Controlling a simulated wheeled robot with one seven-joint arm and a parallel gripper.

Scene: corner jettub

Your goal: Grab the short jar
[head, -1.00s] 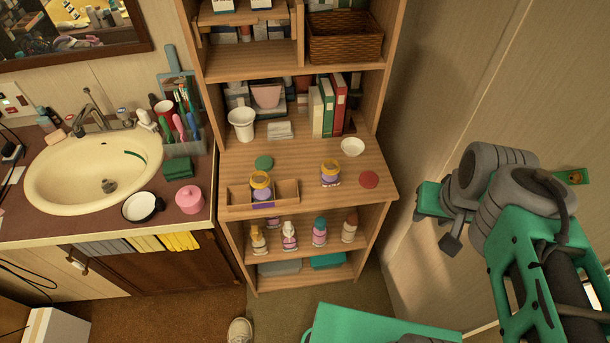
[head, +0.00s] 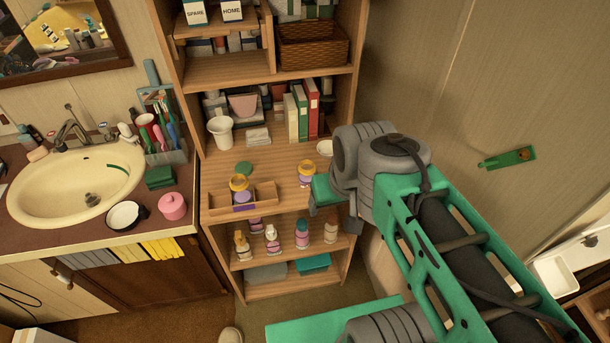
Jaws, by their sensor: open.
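Two small jars with yellow lids and purple contents are on the wooden shelf unit's middle surface. One jar (head: 240,190) is at the open wooden tray (head: 265,194). The other jar (head: 306,174) stands on the bare board to the right. I cannot tell surely which is the short jar. A pink lidded jar (head: 172,206) stands on the sink counter. My gripper (head: 338,205), at the green and grey end of my arm, is in front of the shelf's right side, close to the right jar in the picture. It is open and appears empty; its fingertips are not clearly seen.
A white bowl (head: 325,147) is partly hidden by my arm. A green disc (head: 243,168) lies behind the tray. A white cup (head: 220,132) and binders (head: 301,113) stand farther back. Several bottles (head: 272,239) fill the shelf below. The wall is right of the shelf.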

